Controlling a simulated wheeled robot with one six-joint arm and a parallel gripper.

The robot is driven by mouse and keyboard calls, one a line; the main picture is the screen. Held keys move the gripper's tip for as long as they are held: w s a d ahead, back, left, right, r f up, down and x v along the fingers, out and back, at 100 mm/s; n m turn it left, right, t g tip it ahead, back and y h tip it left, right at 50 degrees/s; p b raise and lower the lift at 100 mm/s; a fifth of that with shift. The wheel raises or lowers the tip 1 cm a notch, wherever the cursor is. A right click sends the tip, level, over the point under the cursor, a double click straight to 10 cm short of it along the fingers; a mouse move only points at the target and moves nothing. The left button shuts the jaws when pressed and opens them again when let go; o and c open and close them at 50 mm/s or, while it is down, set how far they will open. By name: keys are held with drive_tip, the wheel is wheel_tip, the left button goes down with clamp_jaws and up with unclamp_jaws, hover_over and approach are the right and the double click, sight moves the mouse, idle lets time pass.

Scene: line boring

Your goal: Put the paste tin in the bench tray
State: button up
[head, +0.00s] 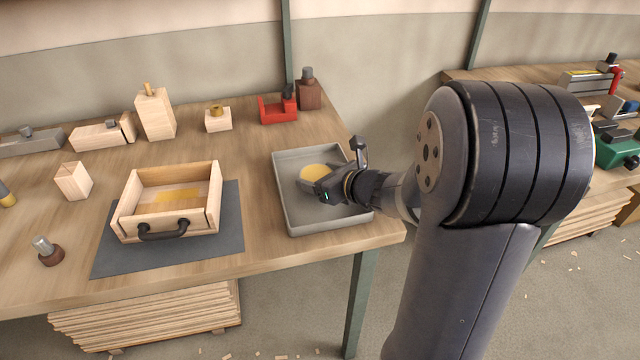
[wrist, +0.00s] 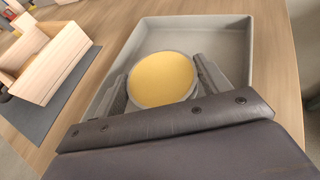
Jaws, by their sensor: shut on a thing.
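The paste tin (head: 312,172) is a round tin with a yellow top. My gripper (head: 328,178) is shut on it, and the tin is over or inside the grey bench tray (head: 290,218). In the wrist view the tin (wrist: 163,78) sits between my two fingers (wrist: 160,85), with the tray (wrist: 238,40) around it. I cannot tell whether the tin's base touches the tray floor. The tray looks otherwise empty and stands at the right end of the bench.
A wooden box with a dark handle (head: 128,220) stands on a dark mat (head: 228,240) left of the tray. A red tool (head: 277,109) and a brown block (head: 309,95) stand behind the tray. Several wooden pieces stand farther left. The bench's right edge is close to the tray.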

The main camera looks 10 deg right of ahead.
drive_tip(key=shift+f, duration=0.7)
drive_tip(key=shift+f+b, duration=0.25)
drive_tip(key=shift+b, duration=0.05)
drive_tip(key=o, duration=1.1)
drive_tip(key=shift+r, duration=0.2)
drive_tip(key=shift+r+p, duration=0.15)
drive_tip(key=shift+p, duration=0.2)
drive_tip(key=p+v, duration=0.1)
drive_tip(key=v, duration=1.1)
drive_tip(key=shift+p, duration=0.35)
